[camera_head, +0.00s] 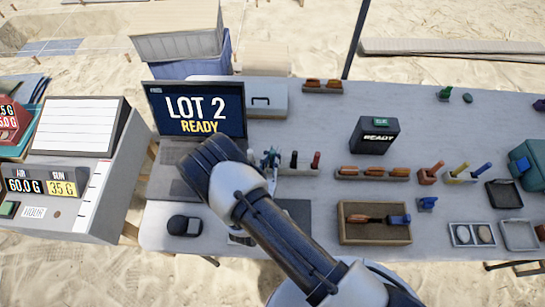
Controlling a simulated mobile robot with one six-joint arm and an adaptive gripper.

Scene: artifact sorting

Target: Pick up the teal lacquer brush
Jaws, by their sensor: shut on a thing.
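A small teal thing, which looks like the teal lacquer brush (274,154), stands upright at the left end of a row of small upright tools on the table. My gripper (269,163) is small in view at the end of my arm, close against this teal thing and shut on it. My wrist hides part of the gripper and the lower part of the brush. Whether the brush is clear of the table cannot be told. A dark-handled tool (293,160) and a red-handled tool (316,160) stand just to the right.
A screen (197,110) reading "LOT 2 READY" stands behind my wrist. A wooden tray (375,238) holds brown and blue pieces at front right. A dark "READY" box (374,137) and a rack (372,174) stand right of the tools. The table's back right is mostly clear.

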